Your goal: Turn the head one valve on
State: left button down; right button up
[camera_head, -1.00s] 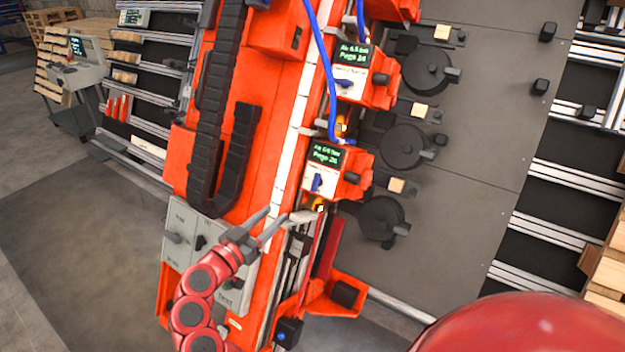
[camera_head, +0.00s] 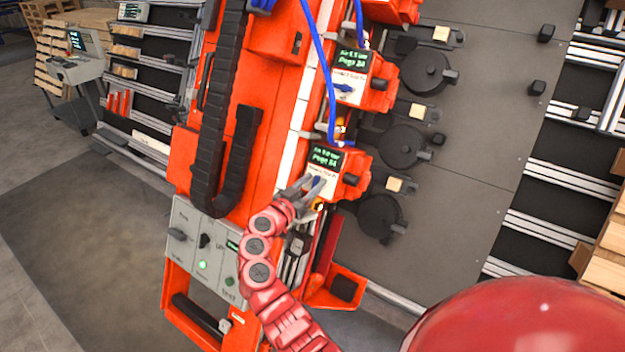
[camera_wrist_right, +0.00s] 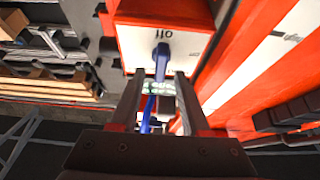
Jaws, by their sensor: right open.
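The lower orange head unit (camera_head: 355,172) carries a green-lit display and a white plate with a blue valve lever (camera_head: 317,186). My right gripper (camera_head: 308,184) is at this plate, its fingers close to the lever. In the right wrist view the blue lever (camera_wrist_right: 161,60) stands on the white plate between the tips of my open right gripper (camera_wrist_right: 161,76). Whether a finger touches it I cannot tell. Lettering shows upside down on the plate beside the lever. My left gripper is not in view.
A second head unit (camera_head: 375,85) with its own blue lever sits above. Blue hoses (camera_head: 328,70) hang between them. A grey control box (camera_head: 205,250) with knobs and lit buttons is at lower left. Dark round discs (camera_head: 402,146) lie on the grey panel at right.

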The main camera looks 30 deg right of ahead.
jog(key=shift+d, duration=0.1)
grip_shut()
jog(key=shift+n, duration=0.3)
jog(key=n+t+y, duration=0.1)
jog(key=n+t, duration=0.1)
jog(key=n, duration=0.1)
jog(key=shift+p, duration=0.4)
jog(key=n+p, duration=0.1)
jog(key=n, duration=0.1)
jog(key=n+t+y+p, duration=0.1)
jog(key=n, duration=0.1)
jog(key=shift+w+r+y, duration=0.1)
jog(key=shift+r+y, duration=0.05)
jog(key=shift+y, duration=0.15)
jog(key=shift+w+a+f+n+t+y+p, duration=0.15)
jog(key=shift+n+y+p, duration=0.9)
jog(key=shift+n+p, duration=1.6)
jog(key=shift+a+f+n+t+y+p, duration=0.15)
jog(key=shift+n+y+p, duration=0.95)
jog(key=shift+n+p, duration=1.5)
jog(key=shift+w+a+f+n+y+p, duration=0.15)
jog(key=shift+n+y+p, duration=1.2)
jog(key=shift+p, duration=2.25)
jog(key=shift+s+d+n+h, duration=0.1)
jog(key=shift+n+h, duration=0.2)
